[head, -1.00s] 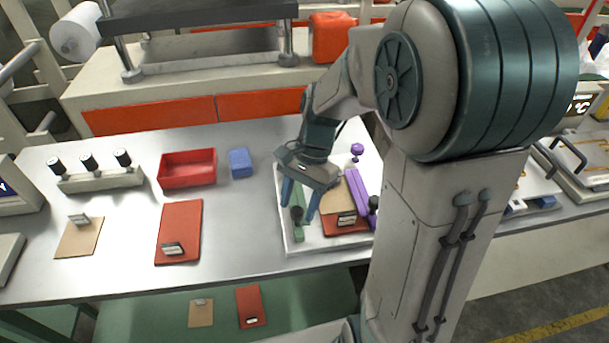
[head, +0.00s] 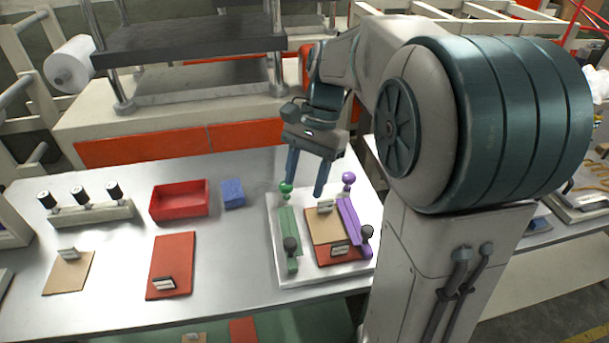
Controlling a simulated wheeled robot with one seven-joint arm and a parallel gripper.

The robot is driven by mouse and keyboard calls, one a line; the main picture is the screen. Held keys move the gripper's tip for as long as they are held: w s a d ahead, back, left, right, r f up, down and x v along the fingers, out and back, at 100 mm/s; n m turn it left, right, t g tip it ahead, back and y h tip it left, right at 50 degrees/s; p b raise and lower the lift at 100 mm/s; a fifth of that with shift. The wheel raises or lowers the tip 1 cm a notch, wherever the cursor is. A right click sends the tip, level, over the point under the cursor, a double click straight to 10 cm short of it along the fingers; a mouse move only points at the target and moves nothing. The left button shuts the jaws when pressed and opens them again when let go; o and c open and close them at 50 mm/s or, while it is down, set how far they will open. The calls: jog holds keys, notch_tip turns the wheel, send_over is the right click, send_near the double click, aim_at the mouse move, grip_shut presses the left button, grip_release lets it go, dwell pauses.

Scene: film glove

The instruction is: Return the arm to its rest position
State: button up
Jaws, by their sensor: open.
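My gripper (head: 305,188) is in the middle of the head view, pointing down with its two blue fingers apart and nothing between them. It hangs over the back part of a white tray (head: 320,276). The tray holds a green bar (head: 288,232) with a green knob (head: 285,188) at its far end and a dark knob near its front. It also holds a purple bar (head: 353,225) with a purple knob (head: 348,179), and a tan and red board (head: 325,227) between the bars. My arm rises behind the gripper and bends over to the right.
A red bin (head: 180,213), a blue block (head: 232,193) and a rack with black-topped posts (head: 92,214) stand on the left of the table. A red board (head: 171,262) and a tan board (head: 70,273) lie in front. A press frame (head: 185,37) stands behind.

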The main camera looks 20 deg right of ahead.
jog(key=s+f+n+t+h, duration=0.3)
jog(key=s+f+n+t, duration=0.1)
jog(key=s+n, duration=0.6)
jog(key=shift+s+d+f+t, duration=0.4)
jog(key=shift+s+t, duration=0.2)
jog(key=shift+t, duration=0.3)
jog(key=shift+a, duration=0.1)
jog(key=shift+c, duration=0.3)
